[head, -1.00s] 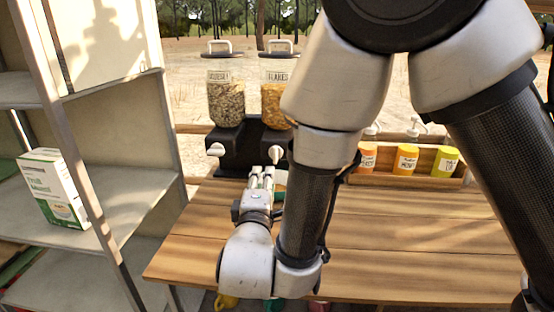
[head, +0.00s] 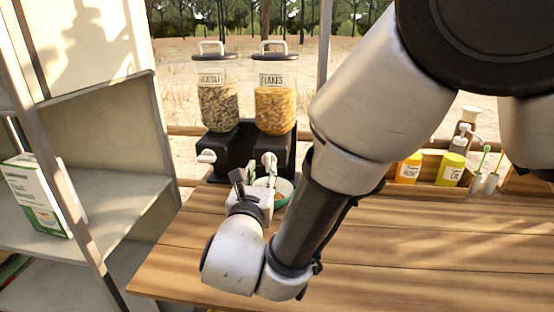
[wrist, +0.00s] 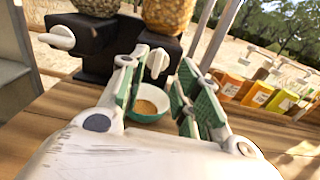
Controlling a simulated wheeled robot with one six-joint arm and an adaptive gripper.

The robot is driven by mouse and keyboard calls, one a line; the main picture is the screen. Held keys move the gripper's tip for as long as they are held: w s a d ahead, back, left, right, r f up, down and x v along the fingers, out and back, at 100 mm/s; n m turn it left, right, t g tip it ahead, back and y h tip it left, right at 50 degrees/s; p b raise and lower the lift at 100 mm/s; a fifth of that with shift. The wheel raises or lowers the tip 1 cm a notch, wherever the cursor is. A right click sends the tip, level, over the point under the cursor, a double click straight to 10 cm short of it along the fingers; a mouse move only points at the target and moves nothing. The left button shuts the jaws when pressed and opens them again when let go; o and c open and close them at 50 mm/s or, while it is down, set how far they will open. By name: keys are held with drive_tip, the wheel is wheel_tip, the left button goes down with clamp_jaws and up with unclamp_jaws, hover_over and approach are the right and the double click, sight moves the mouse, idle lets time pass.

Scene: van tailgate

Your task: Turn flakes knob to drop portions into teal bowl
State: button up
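The flakes dispenser (head: 274,104) stands at the back of the table, filled with orange flakes and labelled FLAKES. Its white knob (head: 269,160) sticks out of the black base, its lever upright; in the wrist view the knob (wrist: 157,62) shows beyond and between my fingertips. My gripper (head: 262,181) is open, its green-padded fingers (wrist: 157,88) spread with nothing held between them. I cannot tell whether a finger touches the knob. The teal bowl (head: 287,188) stands under the flakes outlet, partly hidden by my gripper; the wrist view shows brownish food inside the bowl (wrist: 143,117).
A muesli dispenser (head: 218,107) with its own white knob (head: 206,156) stands left of the flakes. A shelf with a cereal box (head: 42,196) is at the left. Bottles (head: 450,168) stand in a wooden rack at the right. The table's front right is clear.

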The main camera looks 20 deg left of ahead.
sight(267, 158)
drive_tip(key=x, duration=0.7)
drive_tip(key=shift+w+f, duration=0.1)
drive_tip(key=shift+w, duration=0.25)
drive_tip(key=shift+c, duration=0.4)
clamp_jaws()
